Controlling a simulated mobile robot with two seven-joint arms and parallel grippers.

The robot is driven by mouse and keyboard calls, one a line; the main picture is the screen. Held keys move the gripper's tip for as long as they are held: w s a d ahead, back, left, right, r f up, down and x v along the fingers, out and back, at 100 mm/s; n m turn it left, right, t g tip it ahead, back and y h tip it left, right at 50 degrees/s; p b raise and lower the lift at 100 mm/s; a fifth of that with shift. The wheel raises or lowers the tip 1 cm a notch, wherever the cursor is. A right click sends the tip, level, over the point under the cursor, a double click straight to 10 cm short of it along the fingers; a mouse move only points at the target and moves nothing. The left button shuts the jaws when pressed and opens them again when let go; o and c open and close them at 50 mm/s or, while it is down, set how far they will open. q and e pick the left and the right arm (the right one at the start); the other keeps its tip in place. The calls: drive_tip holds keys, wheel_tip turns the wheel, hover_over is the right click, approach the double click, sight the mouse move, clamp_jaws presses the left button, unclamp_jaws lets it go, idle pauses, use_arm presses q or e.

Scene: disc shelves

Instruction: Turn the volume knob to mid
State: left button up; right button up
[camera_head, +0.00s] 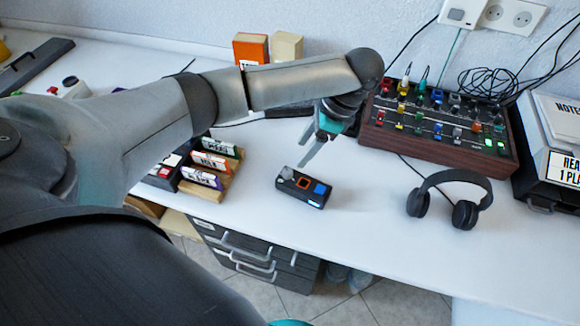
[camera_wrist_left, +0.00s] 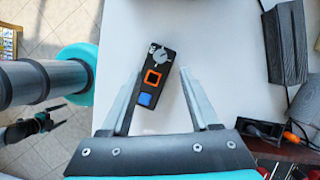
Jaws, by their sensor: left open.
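A small black control box (camera_head: 311,189) lies on the white desk, with an orange-framed square and a blue square on top. Its grey volume knob (camera_head: 287,173) is at the left end. In the left wrist view the knob (camera_wrist_left: 160,57) is at the box's upper end, with a light pointer mark whose exact setting I cannot tell. My left gripper (camera_head: 314,150) is open and empty above and behind the box. In the wrist view its fingers (camera_wrist_left: 162,72) stand either side of the box, apart from it. A dark, teal-marked part, probably my right gripper (camera_wrist_left: 42,122), shows small at the left.
A wooden-sided mixer (camera_head: 440,130) stands behind right, with black headphones (camera_head: 450,195) in front. A cassette rack (camera_head: 225,175) is left of the box. Orange and cream boxes (camera_head: 251,49) stand at the back. The desk around the control box is mostly clear.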

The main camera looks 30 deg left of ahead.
sight(287, 171)
use_arm(q)
drive_tip(key=b+x, duration=0.1)
drive_tip(key=x, duration=0.6)
drive_tip(key=shift+a+f+b, duration=0.15)
drive_tip(key=shift+f+b, duration=0.15)
drive_tip(key=shift+b, duration=0.1)
drive_tip(key=shift+s+a+f, duration=0.1)
drive_tip(key=shift+f, duration=0.25)
use_arm(e)
drive_tip(key=shift+w+d+f, duration=0.35)
drive_tip(key=shift+w+f, duration=0.25)
drive_tip(key=shift+w, duration=0.05)
drive_tip(key=shift+w+d+f, duration=0.35)
drive_tip(key=shift+w+f, duration=0.2)
drive_tip(key=shift+w, duration=0.1)
use_arm(q)
drive_tip(key=c, duration=0.9)
clamp_jaws()
use_arm(e)
drive_tip(key=shift+s+a, duration=0.3)
drive_tip(key=shift+s, duration=0.3)
